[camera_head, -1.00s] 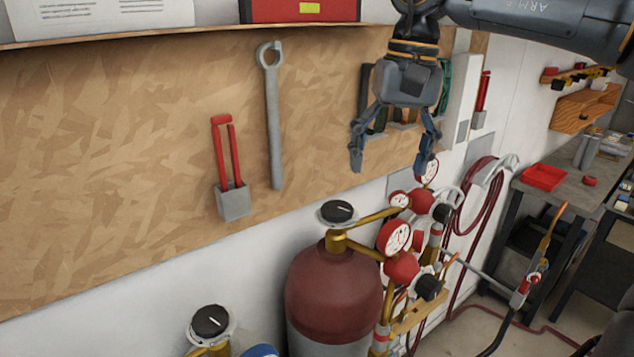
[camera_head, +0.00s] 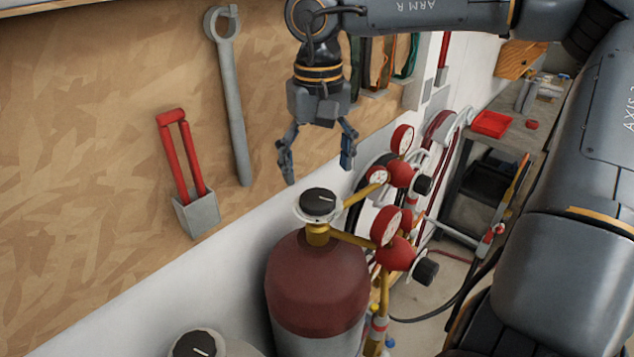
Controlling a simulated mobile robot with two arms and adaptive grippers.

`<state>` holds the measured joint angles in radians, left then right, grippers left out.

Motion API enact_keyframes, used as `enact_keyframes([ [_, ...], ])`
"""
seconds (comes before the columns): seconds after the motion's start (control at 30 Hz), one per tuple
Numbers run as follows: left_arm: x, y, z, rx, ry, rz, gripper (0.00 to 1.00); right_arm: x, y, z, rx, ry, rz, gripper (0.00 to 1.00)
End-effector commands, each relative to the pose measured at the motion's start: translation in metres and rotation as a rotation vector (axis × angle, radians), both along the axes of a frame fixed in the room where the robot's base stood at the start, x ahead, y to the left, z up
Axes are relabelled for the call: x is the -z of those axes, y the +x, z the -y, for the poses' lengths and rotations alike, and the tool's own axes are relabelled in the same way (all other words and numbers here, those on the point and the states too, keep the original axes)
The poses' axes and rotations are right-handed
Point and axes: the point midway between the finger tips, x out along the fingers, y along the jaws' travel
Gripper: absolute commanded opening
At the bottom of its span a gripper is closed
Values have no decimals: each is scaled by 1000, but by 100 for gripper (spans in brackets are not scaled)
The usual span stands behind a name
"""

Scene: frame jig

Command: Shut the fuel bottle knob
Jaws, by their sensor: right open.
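A dark red gas bottle (camera_head: 318,283) stands in the middle, with a brass valve on top. Its black round knob (camera_head: 318,201) carries a white mark line and sits in a pale ring. A second black knob (camera_head: 194,346) shows at the bottom edge on another bottle, mostly cut off. The picture does not say which bottle holds fuel. My right gripper (camera_head: 318,172) points down with its fingers spread, empty, just above the red bottle's knob and apart from it. My left gripper is out of view.
Red gauges (camera_head: 385,226) and regulators stand right of the valve. A wooden board with a wrench (camera_head: 231,100) and a red-handled tool (camera_head: 182,165) is behind on the left. A workbench with a red tray (camera_head: 492,124) is at the back right.

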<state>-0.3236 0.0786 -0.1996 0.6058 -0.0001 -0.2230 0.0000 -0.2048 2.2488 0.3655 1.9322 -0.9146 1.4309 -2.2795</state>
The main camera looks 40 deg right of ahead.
Motion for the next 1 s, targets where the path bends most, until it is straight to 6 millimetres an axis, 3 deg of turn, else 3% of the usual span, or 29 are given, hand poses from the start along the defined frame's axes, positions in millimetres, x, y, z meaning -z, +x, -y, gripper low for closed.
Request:
enact_keyframes([
  [0.2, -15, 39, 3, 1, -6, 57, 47, 35, 0, 0, 0, -1, -4, 80],
  [0.3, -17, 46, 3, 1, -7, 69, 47, 45, 0, 0, 0, -1, -1, 80],
  [0.67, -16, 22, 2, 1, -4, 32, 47, 53, 0, 0, 1, 1, 1, 80],
  [0.7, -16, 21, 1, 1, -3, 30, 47, 53, 0, 0, 1, 1, 1, 78],
  [0.93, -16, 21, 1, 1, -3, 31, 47, 53, 0, 0, 1, 0, 1, 31],
  [1.0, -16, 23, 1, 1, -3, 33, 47, 53, 0, 0, 1, 0, 1, 26],
])
